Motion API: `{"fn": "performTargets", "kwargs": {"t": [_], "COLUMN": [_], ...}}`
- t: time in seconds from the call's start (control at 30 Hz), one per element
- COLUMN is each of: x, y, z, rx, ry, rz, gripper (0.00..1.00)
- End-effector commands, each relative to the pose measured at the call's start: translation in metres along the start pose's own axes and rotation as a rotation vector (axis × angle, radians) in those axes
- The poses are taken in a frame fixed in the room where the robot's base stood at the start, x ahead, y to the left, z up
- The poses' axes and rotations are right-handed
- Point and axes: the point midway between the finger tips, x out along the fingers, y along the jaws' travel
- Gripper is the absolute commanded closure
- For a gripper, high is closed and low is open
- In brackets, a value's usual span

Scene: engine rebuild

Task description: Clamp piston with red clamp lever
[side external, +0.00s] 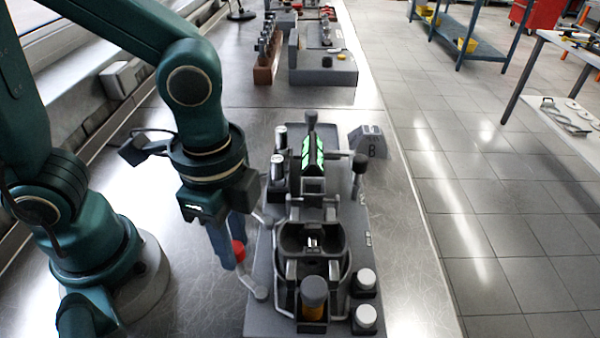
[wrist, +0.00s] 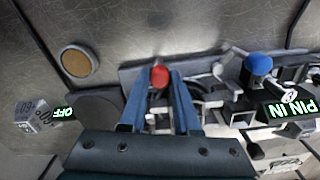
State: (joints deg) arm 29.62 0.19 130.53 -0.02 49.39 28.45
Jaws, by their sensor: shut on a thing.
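The red clamp lever's knob (side external: 238,250) is at the left side of the grey fixture (side external: 260,275); its grey arm slants down to a rounded end near the front. My gripper (side external: 228,252) points down there, with its blue fingers around the lever. In the wrist view, the red knob (wrist: 160,76) shows between the two fingertips of my gripper (wrist: 160,95), and the jaws are shut on the lever. A dark round part (side external: 312,240), which seems to be the piston, sits in the middle of the fixture; the clamp's contact with it is unclear.
A blue knob (wrist: 258,63) and a lit "PIN IN" sign (wrist: 292,108) are at the right in the wrist view. White-capped posts (side external: 366,280) stand at the fixture's front right. A block marked 8 (side external: 370,143) stands behind. Bare metal bench (side external: 400,260) lies to the right.

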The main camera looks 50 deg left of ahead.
Motion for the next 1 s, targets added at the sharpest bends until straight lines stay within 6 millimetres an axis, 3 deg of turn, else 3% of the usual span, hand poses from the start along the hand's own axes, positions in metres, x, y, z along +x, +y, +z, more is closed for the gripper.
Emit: {"fn": "performTargets", "kwargs": {"t": [0.37,0.4,0.47,0.5,0.8,1.0], "x": [-0.001,-0.001,-0.001,-0.001,-0.001,-0.02], "y": [-0.001,-0.001,-0.001,-0.001,-0.001,-0.001], "z": [-0.002,-0.002,-0.002,-0.002,-0.001,-0.002], "rx": [0.006,0.006,0.006,0.006,0.005,0.005], "ry": [0.007,0.007,0.007,0.006,0.004,0.009], "rz": [-0.003,-0.004,-0.004,-0.003,-0.002,-0.005], "gripper": [1.0,0.66,0.43,0.39,0.39,0.39]}}
